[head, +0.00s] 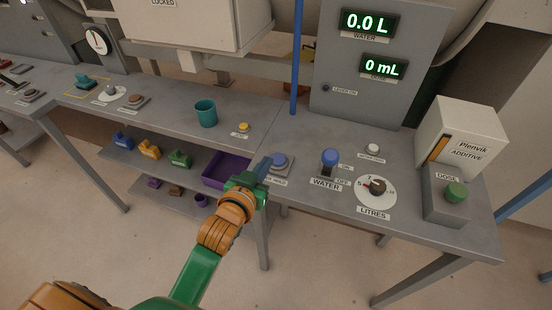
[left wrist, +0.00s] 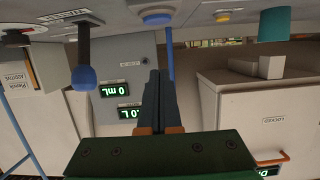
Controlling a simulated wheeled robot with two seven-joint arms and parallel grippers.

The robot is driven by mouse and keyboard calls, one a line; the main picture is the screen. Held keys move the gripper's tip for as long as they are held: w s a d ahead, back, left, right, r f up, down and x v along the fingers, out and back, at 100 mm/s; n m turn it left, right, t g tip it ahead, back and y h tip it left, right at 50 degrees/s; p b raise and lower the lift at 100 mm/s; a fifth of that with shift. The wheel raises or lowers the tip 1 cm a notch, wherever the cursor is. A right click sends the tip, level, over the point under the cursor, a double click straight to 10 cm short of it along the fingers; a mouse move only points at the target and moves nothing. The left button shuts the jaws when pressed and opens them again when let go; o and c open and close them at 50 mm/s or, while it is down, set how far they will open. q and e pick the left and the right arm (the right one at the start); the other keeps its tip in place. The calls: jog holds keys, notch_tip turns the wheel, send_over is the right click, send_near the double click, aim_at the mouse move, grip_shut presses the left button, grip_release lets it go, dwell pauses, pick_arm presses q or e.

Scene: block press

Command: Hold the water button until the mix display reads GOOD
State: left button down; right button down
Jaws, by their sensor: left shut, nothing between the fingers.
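A blue round button (head: 279,160) sits on a grey base on the counter, its label partly hidden by my gripper; the readable part ends in "HOLD". The button also shows at the top of the left wrist view (left wrist: 156,18). My left gripper (head: 264,166) is shut and empty, just left of the button in the head view. In the left wrist view its fingertips (left wrist: 158,74) appear apart from the button. The water display (head: 369,23) reads 0.0 L and the dose display (head: 383,68) reads 0 mL. No display reading GOOD is visible. My right gripper is out of view.
A blue-knobbed WATER lever (head: 330,158) stands right of the button, with a LITRES dial (head: 377,187), a white button (head: 373,149) and a green DOSE button (head: 456,192) beyond. A teal cup (head: 206,115) and yellow button (head: 243,128) stand left. A purple tray (head: 213,182) lies below.

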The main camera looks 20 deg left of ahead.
pick_arm(q)
send_over(276, 165)
notch_tip(276, 165, down, 2)
jog(key=shift+s, duration=0.1)
jog(key=f, duration=0.3)
jog(key=shift+w+f, duration=0.2)
jog(key=shift+f, duration=0.1)
jog(key=shift+s+f, duration=0.1)
jog(key=shift+f, duration=0.2)
